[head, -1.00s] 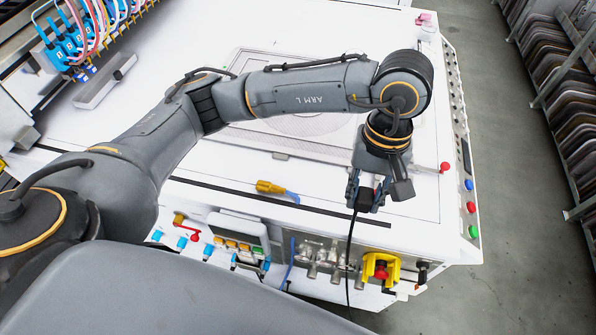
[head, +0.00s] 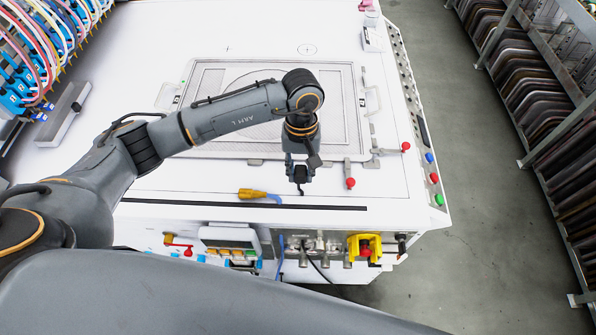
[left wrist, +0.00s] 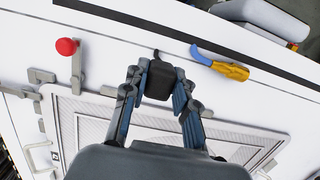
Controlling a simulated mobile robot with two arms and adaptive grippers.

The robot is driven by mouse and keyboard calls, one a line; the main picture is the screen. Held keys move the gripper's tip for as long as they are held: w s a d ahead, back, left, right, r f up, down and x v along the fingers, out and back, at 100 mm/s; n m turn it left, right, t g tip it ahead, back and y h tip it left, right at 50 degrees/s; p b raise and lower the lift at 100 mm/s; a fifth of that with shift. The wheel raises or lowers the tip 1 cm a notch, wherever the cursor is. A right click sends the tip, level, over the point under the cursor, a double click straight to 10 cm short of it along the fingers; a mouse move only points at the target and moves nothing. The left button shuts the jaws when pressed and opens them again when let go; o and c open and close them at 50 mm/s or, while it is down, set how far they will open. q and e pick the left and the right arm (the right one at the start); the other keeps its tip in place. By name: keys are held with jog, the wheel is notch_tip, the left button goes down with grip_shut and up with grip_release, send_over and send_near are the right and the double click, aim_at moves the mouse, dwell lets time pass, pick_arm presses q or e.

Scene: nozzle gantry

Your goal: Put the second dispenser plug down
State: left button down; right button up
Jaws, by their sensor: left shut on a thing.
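My left gripper (head: 300,178) is over the white machine top, between the framed plate and the front edge. It is shut on a black block-shaped plug (left wrist: 160,80), which also shows in the head view (head: 300,174). A short dark stub points from the plug towards the front edge. I cannot tell whether the plug touches the surface. In the left wrist view my left gripper (left wrist: 160,85) has a finger on each side of the plug. My right gripper is not in view.
A yellow-handled tool (head: 252,194) with a blue curved tip lies near the front edge, beside the plug. A framed plate (head: 205,150) lies behind the gripper. A red-knobbed lever (head: 350,183) stands to the right. White surface is free around the plug.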

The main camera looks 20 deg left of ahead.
aim_at(298, 188)
pick_arm(q)
jog(key=shift+w+a+f, duration=0.15)
jog(key=shift+f, duration=0.05)
jog(key=f+p, duration=0.2)
jog(key=f, duration=0.1)
jog(key=shift+w+a, duration=0.15)
jog(key=shift+a, duration=0.15)
jog(key=shift+f+p, duration=0.3)
jog(key=shift+f, duration=0.15)
jog(key=shift+f+b, duration=0.2)
jog(key=shift+b, duration=0.2)
jog(key=shift+f+b, duration=0.45)
jog(key=shift+b, duration=0.15)
jog(key=c, duration=1.1)
grip_release()
jog(key=shift+o, duration=0.2)
jog(key=shift+r, duration=0.1)
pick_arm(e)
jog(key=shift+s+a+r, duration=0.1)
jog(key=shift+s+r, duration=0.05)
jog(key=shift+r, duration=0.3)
